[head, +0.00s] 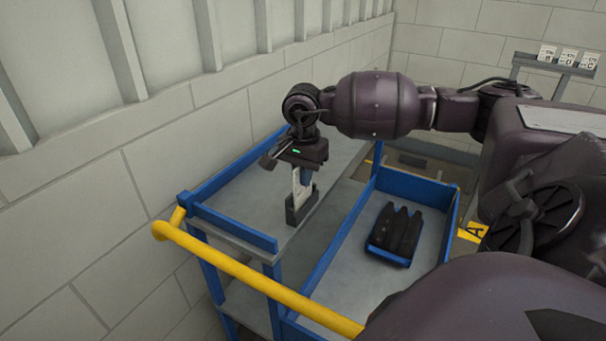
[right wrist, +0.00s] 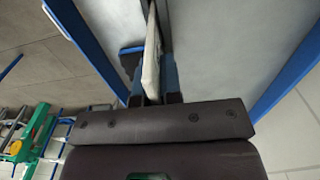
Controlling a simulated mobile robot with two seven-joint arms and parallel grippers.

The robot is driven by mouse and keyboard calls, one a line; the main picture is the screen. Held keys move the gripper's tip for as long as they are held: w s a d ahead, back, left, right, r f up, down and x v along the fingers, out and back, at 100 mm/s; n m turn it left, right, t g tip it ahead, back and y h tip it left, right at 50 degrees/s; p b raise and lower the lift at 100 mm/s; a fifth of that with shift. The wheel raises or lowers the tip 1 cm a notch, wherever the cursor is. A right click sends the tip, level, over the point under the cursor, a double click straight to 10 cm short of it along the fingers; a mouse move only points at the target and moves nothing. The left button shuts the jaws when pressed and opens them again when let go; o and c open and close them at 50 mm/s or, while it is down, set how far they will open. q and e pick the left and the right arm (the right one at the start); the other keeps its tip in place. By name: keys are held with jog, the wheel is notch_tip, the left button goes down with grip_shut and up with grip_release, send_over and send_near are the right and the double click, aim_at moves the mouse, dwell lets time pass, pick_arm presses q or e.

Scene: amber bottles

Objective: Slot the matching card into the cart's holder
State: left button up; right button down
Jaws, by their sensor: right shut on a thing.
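My right gripper (head: 302,176) points down over the cart's grey top and is shut on a white card (head: 297,190). The card hangs upright below the fingers. In the right wrist view the card (right wrist: 151,62) shows nearly edge-on between the fingertips of the gripper (right wrist: 153,88). A small dark holder (head: 301,211) stands on the cart (head: 262,218) directly under the card. The card's lower end meets the holder's top in the head view. I cannot tell how deep it sits. Any marking on the card is unreadable. My left gripper is out of view.
The cart has blue rails and a yellow handle (head: 255,282). Beside the holder, a blue-edged section carries a small blue tray (head: 388,257) with dark bottles (head: 397,228). A rack at the upper right holds several white cards (head: 568,57). A wall (head: 100,210) runs close along the left.

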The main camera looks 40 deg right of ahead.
jog(key=shift+f+b, duration=0.4)
jog(key=shift+f, duration=0.25)
jog(key=c, duration=1.2)
grip_release()
notch_tip(320, 180, up, 11)
jog(key=shift+f, duration=0.1)
